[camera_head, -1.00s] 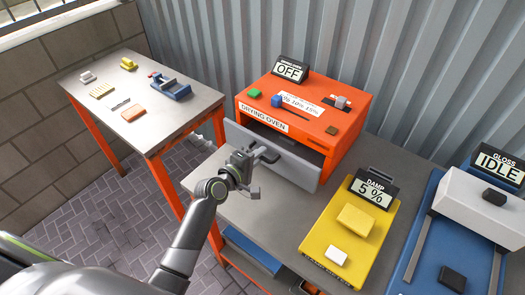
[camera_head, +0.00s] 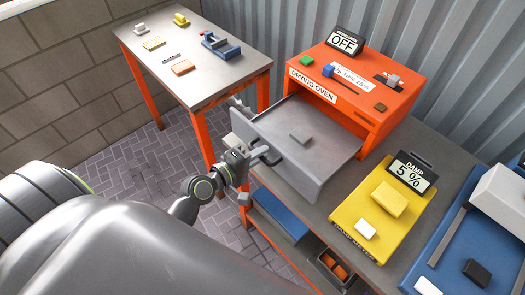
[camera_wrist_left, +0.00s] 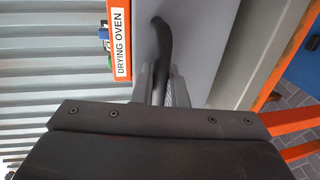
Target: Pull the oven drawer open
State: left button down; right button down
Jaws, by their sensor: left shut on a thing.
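The orange drying oven (camera_head: 345,108) stands on the bench, and its grey drawer (camera_head: 290,172) is out, with much of its inside showing. A small grey block (camera_head: 300,139) lies in the drawer. My left gripper (camera_head: 258,158) is shut on the dark handle (camera_head: 270,157) on the drawer's front. The wrist view shows the curved dark handle (camera_wrist_left: 163,40) at my left fingertips (camera_wrist_left: 160,72), and the "DRYING OVEN" label (camera_wrist_left: 119,40) at their left. My palm hides the lower part of that view. My right gripper is out of view.
A yellow damp meter (camera_head: 380,208) with a display reading 5 % stands right of the drawer. A blue machine (camera_head: 450,235) is at the far right. A grey side table (camera_head: 190,60) with several small items stands at the back left. The brick floor (camera_head: 140,165) is clear.

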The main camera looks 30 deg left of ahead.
pick_arm(q)
jog(key=shift+f, duration=0.1)
jog(key=c, duration=1.8)
grip_release()
jog(key=shift+c, duration=0.2)
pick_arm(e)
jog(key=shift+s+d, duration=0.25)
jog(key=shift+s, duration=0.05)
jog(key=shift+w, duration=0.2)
